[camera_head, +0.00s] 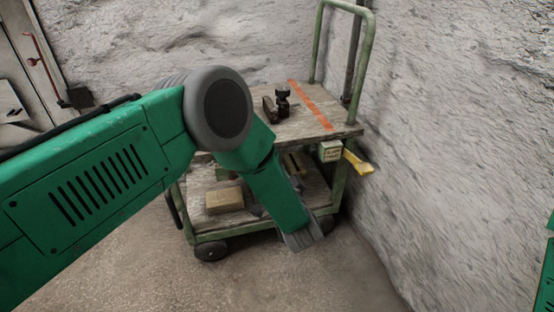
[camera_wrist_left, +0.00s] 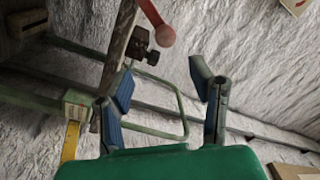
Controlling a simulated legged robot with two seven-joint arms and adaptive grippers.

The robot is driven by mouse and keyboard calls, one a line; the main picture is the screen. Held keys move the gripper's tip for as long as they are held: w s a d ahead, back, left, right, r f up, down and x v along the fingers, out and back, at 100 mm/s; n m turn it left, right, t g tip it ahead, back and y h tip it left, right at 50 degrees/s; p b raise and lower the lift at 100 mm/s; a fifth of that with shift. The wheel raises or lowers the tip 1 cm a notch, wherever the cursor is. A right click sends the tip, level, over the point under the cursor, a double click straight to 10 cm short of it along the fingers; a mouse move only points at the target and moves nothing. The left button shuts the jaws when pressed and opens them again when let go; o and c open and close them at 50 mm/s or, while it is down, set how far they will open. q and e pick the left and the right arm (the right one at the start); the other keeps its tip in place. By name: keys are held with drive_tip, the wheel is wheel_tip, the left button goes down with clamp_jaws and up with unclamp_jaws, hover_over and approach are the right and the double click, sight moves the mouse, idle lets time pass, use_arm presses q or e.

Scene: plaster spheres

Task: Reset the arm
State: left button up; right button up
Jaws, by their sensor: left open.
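My left arm (camera_head: 95,185) comes in from the left of the head view. It bends at a round grey joint, and its forearm slants down in front of the cart. It ends in a grey part (camera_head: 303,237); the fingers cannot be made out there. In the left wrist view my left gripper (camera_wrist_left: 160,70) is open, its two blue-padded fingers wide apart with nothing held between them. A round pinkish-red knob (camera_wrist_left: 165,36) and a dark fitting (camera_wrist_left: 140,47) show beyond the fingertips. Of my right arm only a green part shows at the head view's right edge.
A green-framed cart (camera_head: 362,45) with wooden decks stands against the rough wall (camera_head: 450,140). Its top bears a small dark object (camera_head: 283,100) and an orange stripe (camera_head: 311,105). A cardboard box (camera_head: 224,201) lies on the lower deck. A yellow handle (camera_head: 357,162) sticks out right. The front floor is clear.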

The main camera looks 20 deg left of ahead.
use_arm(q)
drive_tip(key=shift+f, duration=0.1)
use_arm(e)
drive_tip(key=shift+r, duration=0.1)
